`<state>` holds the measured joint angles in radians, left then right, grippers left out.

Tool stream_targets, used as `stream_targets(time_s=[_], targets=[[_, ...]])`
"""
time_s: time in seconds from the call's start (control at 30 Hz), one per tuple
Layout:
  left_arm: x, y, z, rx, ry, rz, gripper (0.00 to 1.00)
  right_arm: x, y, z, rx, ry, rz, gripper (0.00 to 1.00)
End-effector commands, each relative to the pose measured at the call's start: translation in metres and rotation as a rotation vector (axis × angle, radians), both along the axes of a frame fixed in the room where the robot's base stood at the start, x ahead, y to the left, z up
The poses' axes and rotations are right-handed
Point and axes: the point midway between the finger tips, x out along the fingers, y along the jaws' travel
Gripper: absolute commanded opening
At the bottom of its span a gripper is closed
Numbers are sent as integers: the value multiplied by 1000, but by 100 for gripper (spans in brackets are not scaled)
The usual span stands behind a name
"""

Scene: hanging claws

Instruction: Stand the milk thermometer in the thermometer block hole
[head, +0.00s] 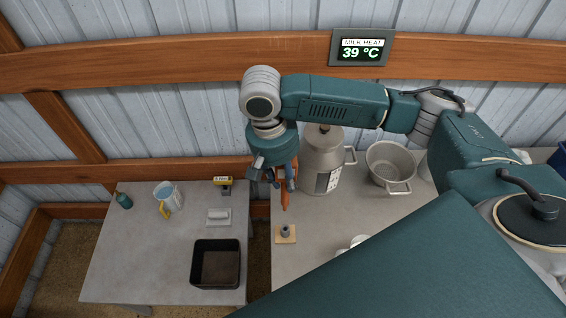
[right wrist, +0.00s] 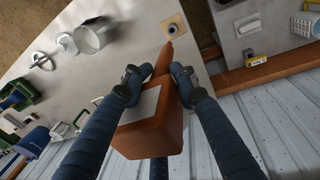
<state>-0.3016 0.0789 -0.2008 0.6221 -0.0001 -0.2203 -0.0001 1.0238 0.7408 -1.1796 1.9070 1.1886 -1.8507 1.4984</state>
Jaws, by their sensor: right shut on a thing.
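The milk thermometer (head: 285,201) is orange-brown with a tapered tip. My right gripper (head: 280,180) is shut on it and holds it tip down above the right table. In the right wrist view, the thermometer (right wrist: 150,138) shows its thick body and pale label between the blue fingers of the right gripper (right wrist: 156,76). The thermometer block (head: 286,236) is a pale square base with a grey raised socket, near the table's left edge. It also shows in the right wrist view (right wrist: 181,22), beyond the tip. The tip is apart from the block. My left gripper is out of view.
A milk can (head: 322,160) stands close right of the gripper, with a grey pot (head: 391,165) beyond. The left table holds a black tray (head: 215,285), a jug (head: 167,194) and small items. A gap separates the tables. A wall display (head: 360,48) reads 39 °C.

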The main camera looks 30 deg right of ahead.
Motion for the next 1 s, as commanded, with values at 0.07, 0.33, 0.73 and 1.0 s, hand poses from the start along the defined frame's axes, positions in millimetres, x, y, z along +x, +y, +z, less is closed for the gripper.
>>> stream_targets(time_s=[0.07,0.33,0.73,1.0], targets=[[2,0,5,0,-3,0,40,1,-1,1,-1,2,-11,0],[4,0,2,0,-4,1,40,1,-1,-1,-2,1,-13,0],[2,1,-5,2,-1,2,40,0,-1,-26,-4,8,-14,0],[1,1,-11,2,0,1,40,0,-1,-53,-4,8,-13,0]])
